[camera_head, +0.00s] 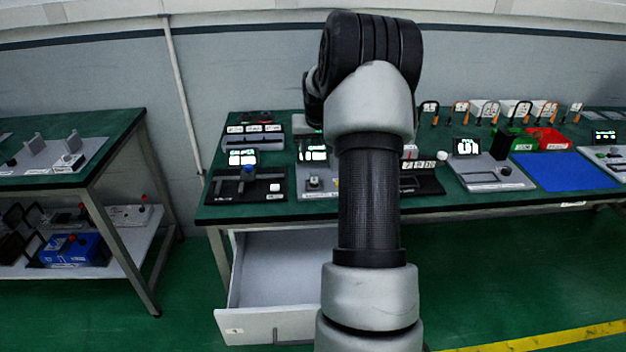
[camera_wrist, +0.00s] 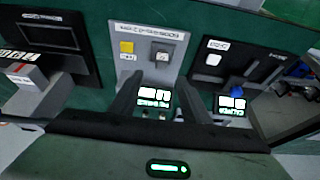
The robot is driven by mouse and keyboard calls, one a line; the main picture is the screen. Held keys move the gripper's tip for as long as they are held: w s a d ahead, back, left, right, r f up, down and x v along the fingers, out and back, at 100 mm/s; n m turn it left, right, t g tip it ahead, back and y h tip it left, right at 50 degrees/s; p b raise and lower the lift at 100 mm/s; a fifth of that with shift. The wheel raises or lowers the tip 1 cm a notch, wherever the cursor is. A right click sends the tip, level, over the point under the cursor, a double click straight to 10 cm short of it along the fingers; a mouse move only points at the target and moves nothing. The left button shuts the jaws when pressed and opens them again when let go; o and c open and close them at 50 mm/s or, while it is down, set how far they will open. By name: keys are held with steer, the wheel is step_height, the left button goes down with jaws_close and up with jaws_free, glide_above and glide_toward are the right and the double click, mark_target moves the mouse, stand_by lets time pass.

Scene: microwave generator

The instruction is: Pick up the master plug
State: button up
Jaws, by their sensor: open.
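No part is clearly labelled as the master plug at this size. In the head view the small block (camera_head: 314,183) sits on the grey panel, just left of my arm. My gripper (camera_wrist: 158,88) is open and empty in the wrist view. Its two dark fingers reach over the panel's display end, apart from the block. In the head view my arm hides the gripper.
A black panel with a blue knob (camera_head: 248,169) stands left of the grey panel, close by. An open drawer (camera_head: 275,275) juts out below the green table. Right of my arm are a black panel (camera_head: 420,182), a blue mat (camera_head: 565,171) and a red bin (camera_head: 547,138).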

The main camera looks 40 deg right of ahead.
mark_target(314, 173)
steer(key=x, duration=1.1)
steer(key=shift+w+a, duration=0.1)
jaws_close()
